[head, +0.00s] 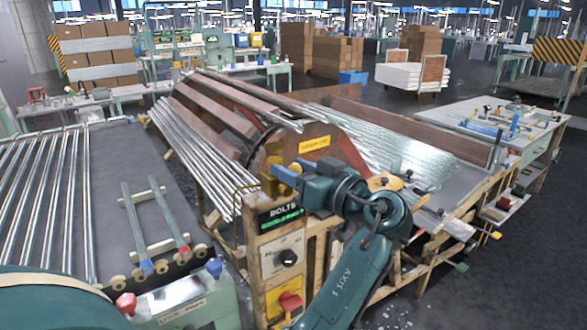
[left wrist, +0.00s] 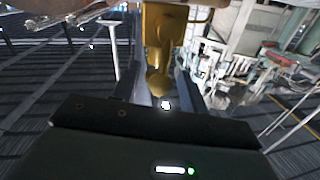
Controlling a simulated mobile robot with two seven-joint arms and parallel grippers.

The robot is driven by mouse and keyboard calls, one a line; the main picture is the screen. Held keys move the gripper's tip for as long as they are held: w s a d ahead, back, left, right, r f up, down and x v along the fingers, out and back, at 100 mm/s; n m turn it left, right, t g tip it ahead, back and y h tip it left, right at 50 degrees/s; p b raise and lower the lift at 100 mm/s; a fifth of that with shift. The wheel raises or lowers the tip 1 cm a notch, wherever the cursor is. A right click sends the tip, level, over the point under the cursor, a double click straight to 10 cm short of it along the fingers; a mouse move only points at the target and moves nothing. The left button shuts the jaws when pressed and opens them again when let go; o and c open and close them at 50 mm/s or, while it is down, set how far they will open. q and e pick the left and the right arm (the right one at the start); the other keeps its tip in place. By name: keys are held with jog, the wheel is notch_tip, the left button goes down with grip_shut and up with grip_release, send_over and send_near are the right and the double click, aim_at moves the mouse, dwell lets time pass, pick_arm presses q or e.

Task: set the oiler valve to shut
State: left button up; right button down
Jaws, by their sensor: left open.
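The oiler valve appears to be the yellow fitting (head: 269,182) on the upper left of the control post, beside the drum end. My left gripper (head: 284,174) has its blue fingers right at this fitting and partly covers it. In the left wrist view the yellow body (left wrist: 163,25) with a rounded knob (left wrist: 159,82) lies between the open fingers of my left gripper (left wrist: 158,88). I cannot tell whether either finger touches it. The valve's setting cannot be read. My right gripper is not in view.
A tube table (head: 97,200) stands at far left, and a sloped tube bed (head: 390,150) on the right.

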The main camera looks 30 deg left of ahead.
pick_arm(q)
jog(key=shift+c, duration=0.4)
grip_shut()
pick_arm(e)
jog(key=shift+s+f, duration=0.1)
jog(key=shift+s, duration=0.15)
pick_arm(q)
jog(key=shift+w+d+f+m, duration=0.15)
jog(key=shift+w+m, duration=0.2)
jog(key=shift+m, duration=0.55)
jog(key=w+f+m+t, duration=0.1)
jog(key=m, duration=0.4)
jog(key=w+d+f+m+t+p, duration=0.1)
jog(key=f+m, duration=0.1)
jog(key=m, duration=0.3)
jog(key=w+f+m+t, duration=0.1)
jog(key=m, duration=0.5)
jog(key=shift+w+d+f+y, duration=0.15)
jog(key=shift+f+y, duration=0.1)
jog(key=shift+y, duration=0.15)
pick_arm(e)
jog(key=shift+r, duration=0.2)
